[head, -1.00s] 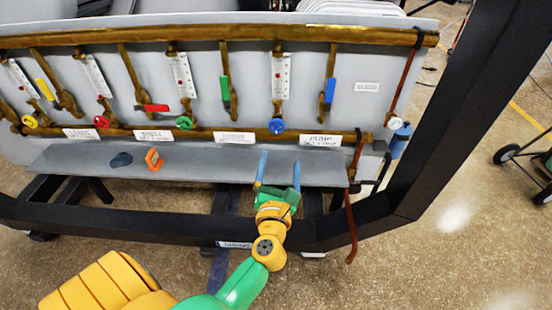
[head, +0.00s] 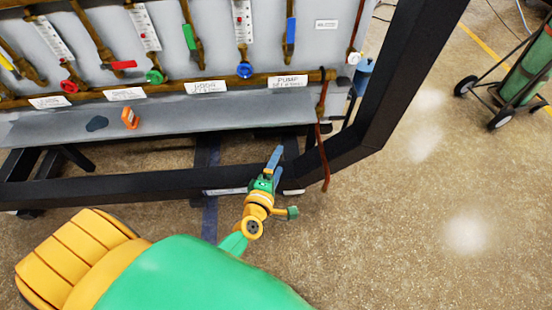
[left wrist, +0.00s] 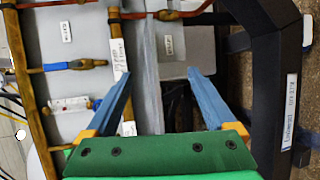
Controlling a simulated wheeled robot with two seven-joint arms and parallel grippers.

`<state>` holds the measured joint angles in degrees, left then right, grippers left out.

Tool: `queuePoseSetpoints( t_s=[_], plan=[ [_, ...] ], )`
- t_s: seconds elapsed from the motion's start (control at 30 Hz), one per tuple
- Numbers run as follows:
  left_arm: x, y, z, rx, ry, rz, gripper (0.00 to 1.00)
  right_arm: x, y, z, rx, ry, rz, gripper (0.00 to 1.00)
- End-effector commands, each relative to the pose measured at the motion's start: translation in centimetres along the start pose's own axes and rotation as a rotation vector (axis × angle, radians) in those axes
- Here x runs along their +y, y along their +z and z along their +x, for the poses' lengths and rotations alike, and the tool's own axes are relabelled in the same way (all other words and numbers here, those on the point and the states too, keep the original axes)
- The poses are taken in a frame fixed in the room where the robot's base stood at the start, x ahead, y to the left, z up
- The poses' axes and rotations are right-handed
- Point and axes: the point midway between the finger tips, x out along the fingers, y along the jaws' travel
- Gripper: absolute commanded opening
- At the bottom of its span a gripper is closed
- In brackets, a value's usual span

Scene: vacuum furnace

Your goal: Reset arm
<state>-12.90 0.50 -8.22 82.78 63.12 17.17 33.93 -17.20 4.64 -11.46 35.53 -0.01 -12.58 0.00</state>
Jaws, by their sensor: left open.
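My left gripper (head: 274,160) has blue fingers and a green and yellow wrist. In the head view it is in front of the panel's lower shelf, near the black frame bar. In the left wrist view its two blue fingers (left wrist: 158,90) are spread apart with nothing between them. Behind them are the grey panel and the shelf edge. My right gripper does not show in either view.
The grey panel (head: 215,65) carries brass pipes, coloured valve handles and white labels. An orange object (head: 130,118) stands on the grey shelf (head: 180,120). A black frame post (head: 405,75) rises at right. A wheeled cart with a green cylinder (head: 525,70) stands far right.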

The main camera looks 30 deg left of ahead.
Motion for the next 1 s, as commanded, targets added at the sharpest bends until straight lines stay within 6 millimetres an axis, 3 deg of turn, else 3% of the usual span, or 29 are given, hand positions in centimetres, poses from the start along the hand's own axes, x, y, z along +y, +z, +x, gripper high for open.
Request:
queuePoseSetpoints(
  t_s=[0.27, 0.37, 0.47, 0.5, 0.63, 0.7, 0.8, 0.9, 1.0],
  plan=[
    [-0.7, 0.2, -0.2, -0.014, -0.023, 0.044, 0.89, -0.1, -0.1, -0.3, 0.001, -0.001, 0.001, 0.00],
    [-5.5, 1.1, -2.2, -0.120, -0.170, 0.337, 0.89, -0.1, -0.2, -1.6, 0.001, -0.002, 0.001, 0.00],
    [-13.8, 1.1, -7.5, -0.348, -0.404, 0.784, 0.89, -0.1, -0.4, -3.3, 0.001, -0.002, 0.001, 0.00],
    [-16.9, 0.6, -10.3, -0.457, -0.492, 0.950, 0.89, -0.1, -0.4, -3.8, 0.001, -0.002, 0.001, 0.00],
    [-23.9, -2.8, -19.6, -0.811, -0.720, 1.362, 0.89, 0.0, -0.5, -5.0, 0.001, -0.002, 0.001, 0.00],
    [-25.8, -4.7, -23.6, -0.970, -0.798, 1.504, 0.89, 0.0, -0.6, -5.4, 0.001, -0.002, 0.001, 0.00],
    [-27.1, -6.5, -27.2, -1.122, -0.860, 1.622, 0.89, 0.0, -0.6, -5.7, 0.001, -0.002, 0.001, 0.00],
    [-27.6, -7.3, -28.5, -1.183, -0.881, 1.665, 0.89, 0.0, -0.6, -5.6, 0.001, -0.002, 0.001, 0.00],
    [-27.7, -7.3, -28.6, -1.187, -0.882, 1.668, 0.89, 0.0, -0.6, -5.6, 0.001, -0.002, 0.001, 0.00]
  ],
)
